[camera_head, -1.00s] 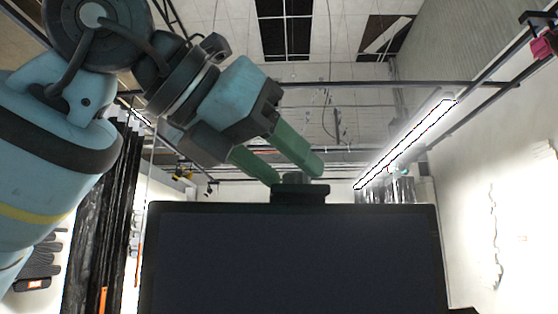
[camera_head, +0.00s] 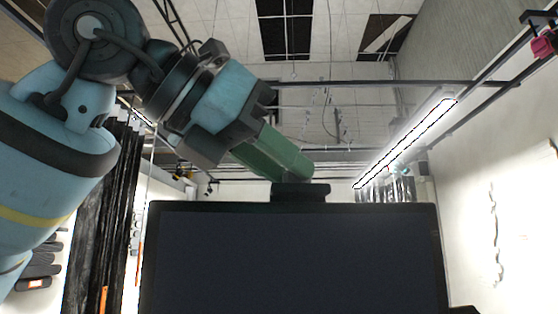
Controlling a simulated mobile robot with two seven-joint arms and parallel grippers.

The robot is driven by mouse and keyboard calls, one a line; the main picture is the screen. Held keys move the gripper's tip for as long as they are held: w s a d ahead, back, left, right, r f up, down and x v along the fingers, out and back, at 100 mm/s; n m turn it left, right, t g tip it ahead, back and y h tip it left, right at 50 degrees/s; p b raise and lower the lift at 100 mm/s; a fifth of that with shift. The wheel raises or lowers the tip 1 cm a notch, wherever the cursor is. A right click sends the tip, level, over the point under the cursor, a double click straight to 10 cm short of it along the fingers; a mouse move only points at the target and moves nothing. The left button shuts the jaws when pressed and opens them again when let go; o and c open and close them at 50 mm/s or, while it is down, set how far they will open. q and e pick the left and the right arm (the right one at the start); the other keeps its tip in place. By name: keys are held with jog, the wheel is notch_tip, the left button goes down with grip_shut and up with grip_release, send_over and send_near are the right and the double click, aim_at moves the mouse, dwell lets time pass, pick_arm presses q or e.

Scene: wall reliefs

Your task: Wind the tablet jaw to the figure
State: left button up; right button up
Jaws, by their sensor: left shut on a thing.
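A large dark flat panel, the tablet or its holder (camera_head: 295,255), fills the lower middle of the head view. A small black block, which looks like the jaw part (camera_head: 300,194), sits on its top edge. My left gripper (camera_head: 294,174) comes down from the upper left. Its green fingers are shut on a small knob just above the block. The fingers overlap in this view and hide most of the knob. No figure or scale can be read here. My right gripper is not in view.
A white wall (camera_head: 490,200) stands at the right and dark curtains (camera_head: 98,220) hang at the left. A long ceiling lamp (camera_head: 408,143) and beams run overhead. A small pink thing (camera_head: 544,44) shows at the top right corner.

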pick_arm(q)
jog(key=m+g+h, duration=0.1)
jog(key=m+g, duration=0.1)
jog(key=w+m+g+h, duration=0.1)
jog(key=m+g, duration=0.1)
jog(key=m+g+h, duration=0.1)
jog(key=m+g, duration=0.1)
jog(key=shift+w+a, duration=0.15)
jog(key=shift+a, duration=0.15)
jog(key=shift+w+d+m+g, duration=0.1)
jog(key=shift+w+m+g, duration=0.1)
jog(key=shift+m+g, duration=0.9)
jog(key=shift+w+a+m+g, duration=0.1)
jog(key=shift+w+m+g, duration=0.1)
jog(key=shift+m+g, duration=0.9)
jog(key=shift+w+d+m+g, duration=0.1)
jog(key=shift+w+m+g, duration=0.1)
jog(key=shift+m+g, duration=0.9)
jog(key=shift+w+g+y, duration=0.1)
jog(key=shift+g+y, duration=0.4)
jog(key=shift+g, duration=0.3)
jog(key=o, duration=1)
jog(key=shift+c, duration=0.2)
